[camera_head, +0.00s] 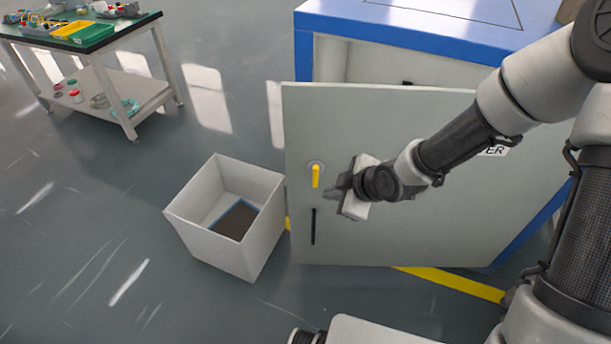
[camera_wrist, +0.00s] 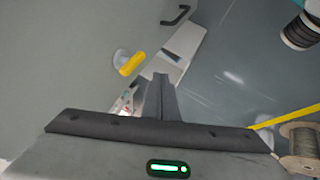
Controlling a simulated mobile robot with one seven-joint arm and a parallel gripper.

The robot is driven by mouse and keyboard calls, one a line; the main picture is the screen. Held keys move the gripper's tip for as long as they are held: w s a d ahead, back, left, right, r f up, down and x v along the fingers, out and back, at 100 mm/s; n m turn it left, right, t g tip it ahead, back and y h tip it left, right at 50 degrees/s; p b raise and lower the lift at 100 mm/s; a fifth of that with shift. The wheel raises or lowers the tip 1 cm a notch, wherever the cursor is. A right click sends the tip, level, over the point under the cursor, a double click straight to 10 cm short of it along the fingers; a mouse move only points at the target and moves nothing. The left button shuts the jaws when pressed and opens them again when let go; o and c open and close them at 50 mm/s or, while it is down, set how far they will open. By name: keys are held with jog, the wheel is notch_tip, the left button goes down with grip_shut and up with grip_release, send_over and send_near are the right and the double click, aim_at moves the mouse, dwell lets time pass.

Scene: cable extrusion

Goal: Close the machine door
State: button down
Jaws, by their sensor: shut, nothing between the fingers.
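The machine door (camera_head: 300,225) is a pale grey-green panel, standing open at an angle from the blue and white machine (camera_head: 430,25). A gap shows between the door's top edge and the cabinet. A yellow handle (camera_head: 316,175) sits on the door near its free left edge, with a dark bar pull (camera_head: 313,226) below it. My gripper (camera_head: 340,187) is in front of the door, just right of the yellow handle. In the wrist view its fingers (camera_wrist: 160,80) are together and empty, beside the yellow handle (camera_wrist: 131,64). I cannot tell whether they touch the door.
A white open bin (camera_head: 225,215) with a dark flat item inside stands on the floor left of the door. A table with trays (camera_head: 85,40) is at the back left. A cable spool (camera_wrist: 304,143) shows at the wrist view's right edge.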

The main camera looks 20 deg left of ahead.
jog(key=w+a+f+b, duration=0.3)
jog(key=w+a+f, duration=0.2)
jog(key=f, duration=0.3)
jog(key=shift+w+n, duration=0.4)
jog(key=shift+w, duration=0.45)
jog(key=shift+w+a, duration=0.1)
